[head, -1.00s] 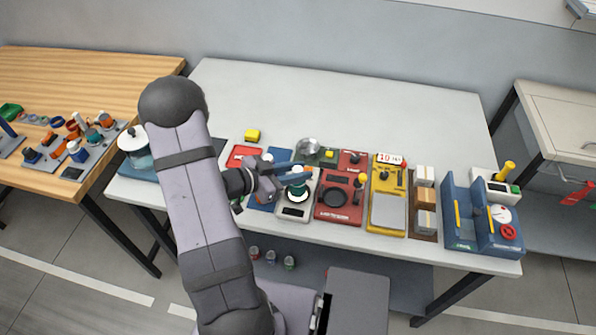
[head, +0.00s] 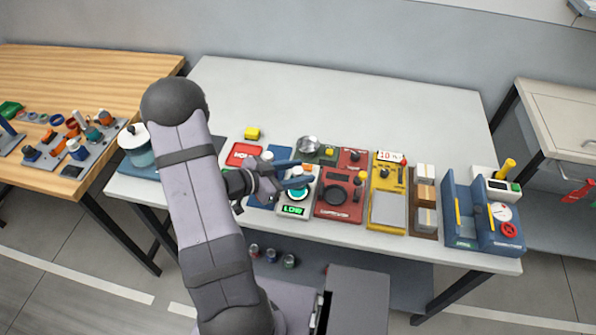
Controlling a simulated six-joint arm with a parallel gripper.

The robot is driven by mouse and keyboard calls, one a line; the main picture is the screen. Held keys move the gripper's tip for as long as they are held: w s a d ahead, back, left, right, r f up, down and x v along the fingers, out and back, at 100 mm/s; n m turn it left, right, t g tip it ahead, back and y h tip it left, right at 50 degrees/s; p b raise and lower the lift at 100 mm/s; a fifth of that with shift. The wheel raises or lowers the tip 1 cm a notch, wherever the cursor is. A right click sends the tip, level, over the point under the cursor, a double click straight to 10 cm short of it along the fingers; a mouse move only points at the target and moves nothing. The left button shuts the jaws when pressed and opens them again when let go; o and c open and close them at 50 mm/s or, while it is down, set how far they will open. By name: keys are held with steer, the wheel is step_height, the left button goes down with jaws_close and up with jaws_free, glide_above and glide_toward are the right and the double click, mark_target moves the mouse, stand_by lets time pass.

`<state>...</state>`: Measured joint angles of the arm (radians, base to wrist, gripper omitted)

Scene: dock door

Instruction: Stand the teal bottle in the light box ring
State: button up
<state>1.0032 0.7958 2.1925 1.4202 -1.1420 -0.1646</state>
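The teal bottle (head: 303,192) stands over the round ring of the light box (head: 293,211), partly hidden by my gripper. Its pale top shows between the fingers. The light box is a pale unit with a lit green display reading "LOW". My gripper (head: 298,173) is around the bottle's upper part, coming from the left, with its two blue fingers spread apart and a gap showing between them. The bottle's foot and its exact seating in the ring are too small and covered to tell.
A red unit with a black dial (head: 336,195) stands just right of the light box. A yellow unit (head: 388,207) and a blue unit (head: 461,225) stand farther right. The table's rear is clear.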

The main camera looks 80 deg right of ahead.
steer(key=shift+r+p, duration=0.35)
steer(key=shift+r, duration=0.15)
steer(key=b+v, duration=0.3)
steer(key=v, duration=0.9)
steer(key=shift+f, duration=0.2)
